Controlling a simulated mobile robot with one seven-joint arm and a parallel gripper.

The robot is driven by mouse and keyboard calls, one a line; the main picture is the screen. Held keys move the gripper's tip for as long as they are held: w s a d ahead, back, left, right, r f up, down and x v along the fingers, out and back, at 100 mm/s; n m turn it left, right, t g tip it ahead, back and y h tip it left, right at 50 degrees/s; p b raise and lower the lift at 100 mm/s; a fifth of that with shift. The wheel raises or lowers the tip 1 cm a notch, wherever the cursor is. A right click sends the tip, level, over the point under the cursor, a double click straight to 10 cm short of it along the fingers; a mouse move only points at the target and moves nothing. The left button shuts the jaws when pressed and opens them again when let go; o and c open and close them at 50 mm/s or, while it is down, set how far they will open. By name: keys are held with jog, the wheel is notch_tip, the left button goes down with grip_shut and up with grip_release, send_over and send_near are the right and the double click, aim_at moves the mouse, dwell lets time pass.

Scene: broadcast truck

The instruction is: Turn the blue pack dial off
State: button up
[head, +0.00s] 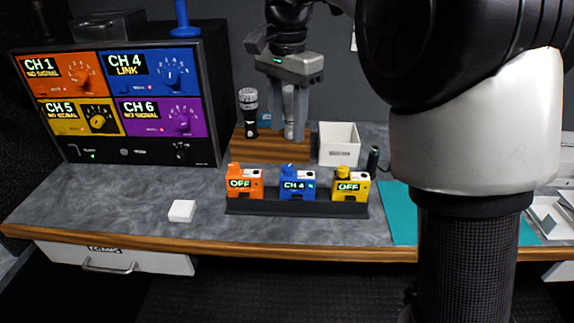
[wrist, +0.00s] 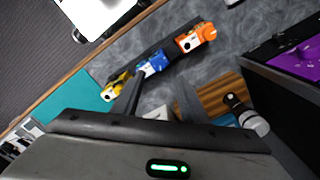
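The blue pack (head: 298,190) stands in a dark rack (head: 297,209) between an orange pack and a yellow pack. Its display reads CH 4. Its blue dial (head: 271,169) sits on the top left of the pack. In the wrist view the blue pack (wrist: 151,66) lies just beyond the fingers, with no contact visible. My gripper (head: 294,136) hangs above and behind the rack, fingers pointing down. In the wrist view the gripper (wrist: 158,82) has its two fingers apart with nothing between them.
The orange pack (head: 244,190) and yellow pack (head: 351,191) both read OFF. The receiver (head: 130,150) at left shows CH 4 LINK on its blue panel. A microphone (head: 249,115) stands in a wooden block (head: 270,150); a white bin (head: 339,157) stands beside it. The counter before the rack is clear.

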aim_at(287, 167)
notch_tip(287, 167, down, 10)
jog(key=shift+r+b, duration=0.1)
jog(key=shift+b, duration=1.1)
grip_shut()
